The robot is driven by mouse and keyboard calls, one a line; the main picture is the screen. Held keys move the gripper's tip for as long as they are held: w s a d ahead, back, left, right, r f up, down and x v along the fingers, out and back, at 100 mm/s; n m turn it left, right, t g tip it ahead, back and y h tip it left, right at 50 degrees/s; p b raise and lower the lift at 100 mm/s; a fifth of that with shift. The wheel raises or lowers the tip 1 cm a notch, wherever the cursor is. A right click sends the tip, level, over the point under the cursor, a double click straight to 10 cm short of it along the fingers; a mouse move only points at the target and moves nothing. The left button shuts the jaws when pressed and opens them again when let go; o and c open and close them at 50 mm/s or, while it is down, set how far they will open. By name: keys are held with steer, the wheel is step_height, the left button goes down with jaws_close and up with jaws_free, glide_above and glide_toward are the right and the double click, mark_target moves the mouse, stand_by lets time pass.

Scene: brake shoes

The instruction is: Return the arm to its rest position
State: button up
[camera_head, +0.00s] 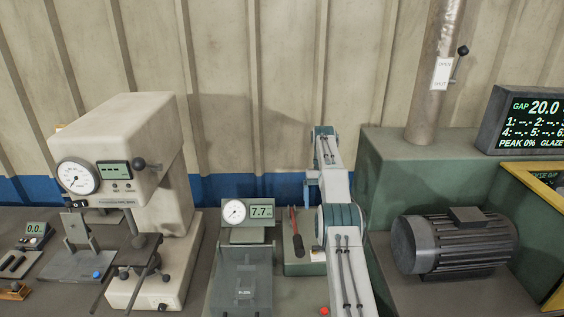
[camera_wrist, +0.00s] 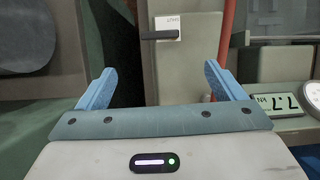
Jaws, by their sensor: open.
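My arm reaches forward over the bench in the head view, to the right of the 7.7 scale. In the wrist view my gripper (camera_wrist: 155,85) shows two blue fingers spread wide apart with nothing between them. In the head view the gripper end is mostly hidden behind my own arm links; a bluish part shows at their left. Beyond the fingers in the wrist view is a grey-green block with a white label (camera_wrist: 168,22) and a dark bar across it. A red handle (camera_wrist: 228,30) stands just right of that label.
A press with a dial (camera_head: 150,150) stands at the left. A scale reading 7.7 (camera_head: 248,211) is close left of my arm. A green housing (camera_head: 390,170) with a pipe (camera_head: 430,80), a dark motor (camera_head: 455,243) and a display (camera_head: 530,118) are at the right.

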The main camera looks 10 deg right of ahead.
steer(key=s+a+r+n+t+h+b, duration=0.1)
steer(key=s+a+r+t, duration=0.1)
steer(key=s+a+r, duration=0.55)
steer(key=s+a+r+t+b, duration=0.25)
steer(key=s+r, duration=0.25)
steer(key=r, duration=0.5)
steer(key=s+a+f+t+b, duration=0.1)
steer(key=s+a+f+t, duration=0.1)
steer(key=s, duration=1.1)
steer(key=s+a+f+n+t+b, duration=0.1)
steer(key=s+a+f, duration=0.3)
steer(key=s, duration=1)
step_height(320, 180, down, 3)
steer(key=shift+a+f+t, duration=0.1)
steer(key=shift+a+t, duration=0.25)
steer(key=shift+s, duration=0.1)
steer(key=shift+c, duration=0.3)
